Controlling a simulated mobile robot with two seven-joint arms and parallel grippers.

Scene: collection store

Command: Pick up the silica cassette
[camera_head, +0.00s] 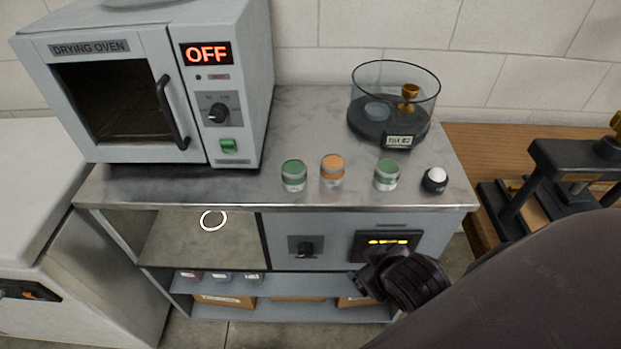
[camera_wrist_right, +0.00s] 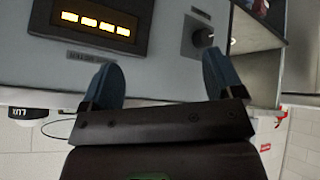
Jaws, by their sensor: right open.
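Small round canisters that look like silica cassettes stand upright along the front of the marble top: one with a green top (camera_head: 293,175), one with an orange top (camera_head: 332,170) and another green-topped one (camera_head: 387,174). No label tells which one the task means. My right gripper (camera_head: 376,279) is below the counter top, in front of the cabinet panel with the lit display (camera_head: 386,243). In the right wrist view its two blue fingers (camera_wrist_right: 160,78) are apart, with nothing between them. My left gripper is out of view.
A drying oven (camera_head: 140,95) marked OFF stands at the left. A black knob with a white dome (camera_head: 435,180) is at the right. A black press (camera_head: 570,165) stands further right. Lower shelves hold more small canisters (camera_head: 220,277).

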